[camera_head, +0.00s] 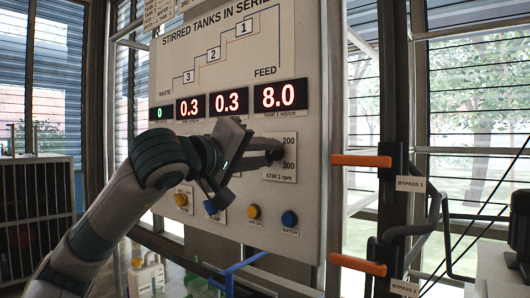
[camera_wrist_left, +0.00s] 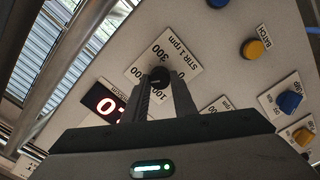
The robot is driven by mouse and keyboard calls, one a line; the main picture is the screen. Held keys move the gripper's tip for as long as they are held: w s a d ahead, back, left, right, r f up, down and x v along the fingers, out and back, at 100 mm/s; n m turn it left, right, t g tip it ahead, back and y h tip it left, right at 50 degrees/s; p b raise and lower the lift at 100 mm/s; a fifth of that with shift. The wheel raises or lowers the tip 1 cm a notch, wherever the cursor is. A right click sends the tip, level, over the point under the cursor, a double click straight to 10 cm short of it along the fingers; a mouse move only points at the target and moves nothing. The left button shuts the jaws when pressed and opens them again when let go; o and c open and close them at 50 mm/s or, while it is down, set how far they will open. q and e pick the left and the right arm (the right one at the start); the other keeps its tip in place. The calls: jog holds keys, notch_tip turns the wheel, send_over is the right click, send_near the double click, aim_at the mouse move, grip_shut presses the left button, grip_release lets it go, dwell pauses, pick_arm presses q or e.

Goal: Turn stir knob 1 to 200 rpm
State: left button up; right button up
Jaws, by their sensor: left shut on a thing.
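Stir knob 1 is a small black knob (camera_wrist_left: 159,75) on a white dial plate (camera_wrist_left: 182,53) marked "STIR 1 rpm". My left gripper (camera_wrist_left: 164,84) is shut on the knob, with one finger on each side of it. In the head view the left gripper (camera_head: 274,151) reaches the panel from the left and covers most of the knob. The plate (camera_head: 283,175) shows "200" above and "300" below at its right side. I cannot tell which mark the knob points to. My right gripper is not in view.
The panel (camera_head: 315,60) carries red displays (camera_head: 281,95) reading 0.3, 0.3 and 8.0. Yellow (camera_head: 253,211) and blue (camera_head: 289,218) buttons sit below the dial. Orange bypass handles (camera_head: 361,160) stick out at the right. A white bottle (camera_head: 146,277) and blue-handled item (camera_head: 238,269) stand below.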

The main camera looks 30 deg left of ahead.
pick_arm(q)
jog(key=shift+m, duration=0.7)
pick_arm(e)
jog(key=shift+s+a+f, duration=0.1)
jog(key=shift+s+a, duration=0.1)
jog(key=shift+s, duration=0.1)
pick_arm(q)
jog(key=shift+f+m, duration=0.1)
jog(key=shift+m, duration=0.2)
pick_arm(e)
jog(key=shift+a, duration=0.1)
pick_arm(q)
jog(key=o, duration=1)
jog(key=shift+o, duration=0.2)
